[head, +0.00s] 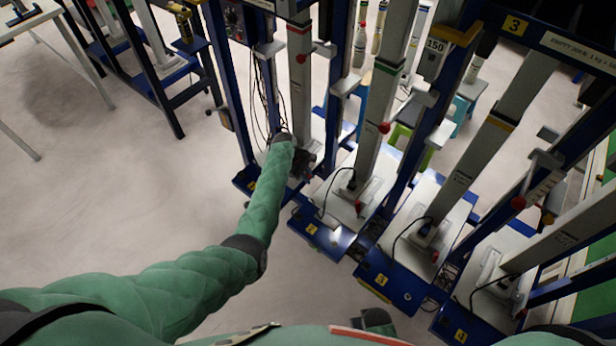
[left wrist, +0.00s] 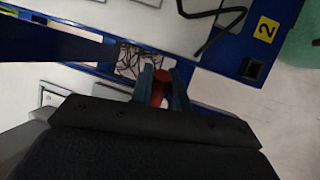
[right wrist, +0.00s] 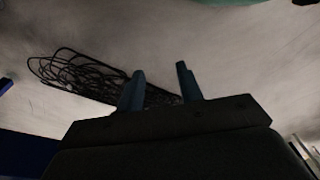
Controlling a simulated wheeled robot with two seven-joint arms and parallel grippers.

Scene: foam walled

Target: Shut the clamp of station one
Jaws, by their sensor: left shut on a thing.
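Station one is the leftmost of the blue-framed stations, with a pale column (head: 300,75) and a blue base that my left arm partly covers. My left gripper (head: 303,165) is low at this station, beside the column's foot. In the left wrist view, the left gripper (left wrist: 160,92) is shut on a red knob (left wrist: 158,86), with a finger on each side of it. The rest of the clamp is hidden, so its position cannot be told. My right gripper (right wrist: 160,88) is open and empty above the floor.
Stations two (head: 311,228), three (head: 381,279) and four (head: 461,336) stand in a row to the right, with red knobs on their posts. Black cables (right wrist: 75,72) lie coiled on the floor below my right gripper. The floor at left (head: 130,200) is clear.

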